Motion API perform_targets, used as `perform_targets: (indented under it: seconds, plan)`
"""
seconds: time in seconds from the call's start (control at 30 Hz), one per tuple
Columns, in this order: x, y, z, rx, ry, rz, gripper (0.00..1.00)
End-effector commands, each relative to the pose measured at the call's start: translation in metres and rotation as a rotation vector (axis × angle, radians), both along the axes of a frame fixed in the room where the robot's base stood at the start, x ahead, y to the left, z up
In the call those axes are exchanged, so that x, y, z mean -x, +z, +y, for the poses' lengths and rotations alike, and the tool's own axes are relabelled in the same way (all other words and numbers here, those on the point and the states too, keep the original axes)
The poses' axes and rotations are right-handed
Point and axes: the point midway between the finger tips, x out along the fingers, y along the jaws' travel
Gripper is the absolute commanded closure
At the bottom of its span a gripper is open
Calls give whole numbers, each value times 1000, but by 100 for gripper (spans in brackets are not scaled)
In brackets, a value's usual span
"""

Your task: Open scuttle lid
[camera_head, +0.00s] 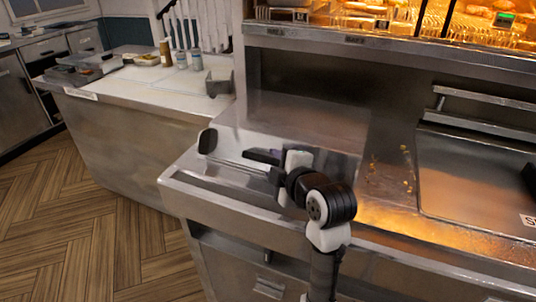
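A flat shiny steel lid (300,118) covers the left part of the steel range top; I take it for the scuttle lid, and it looks shut. A long bar handle (235,160) with a dark rounded end piece (207,142) runs along its front edge. My gripper (262,166) is at the right part of this bar, pointing left. Its dark fingers look apart, one above and behind the bar and one near its right end. I cannot tell whether they touch the bar. My wrist hides the bar's right end and part of the front edge.
To the right is another steel panel (475,190) with a bar rail (490,101) behind it. A lit food warmer (390,18) is above. A white-topped counter (150,85) with bottles and trays stands left. Wooden floor (80,235) is clear at front left.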

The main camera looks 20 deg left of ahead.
Motion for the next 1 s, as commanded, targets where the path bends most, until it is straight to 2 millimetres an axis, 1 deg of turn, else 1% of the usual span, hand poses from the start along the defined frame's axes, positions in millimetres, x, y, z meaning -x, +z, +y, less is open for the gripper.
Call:
perform_targets:
  seconds: [0.03, 0.1, 0.23, 0.4, 0.63, 0.67, 0.93, 0.97, 1.0]
  plan:
    - [-6, -2, 7, 0, 2, 4, 60]
    - [-13, -6, 15, 0, 1, 4, 60]
    - [-23, -10, 25, 0, 1, 1, 60]
    - [-29, -13, 30, 0, -1, 0, 60]
    - [-29, -13, 30, 0, -1, -1, 60]
    - [-29, -13, 30, 0, -1, -1, 63]
    - [-29, -13, 30, 0, -1, -1, 98]
    - [-29, -13, 30, 0, -1, 0, 100]
    - [-29, -13, 30, 0, -1, 0, 100]
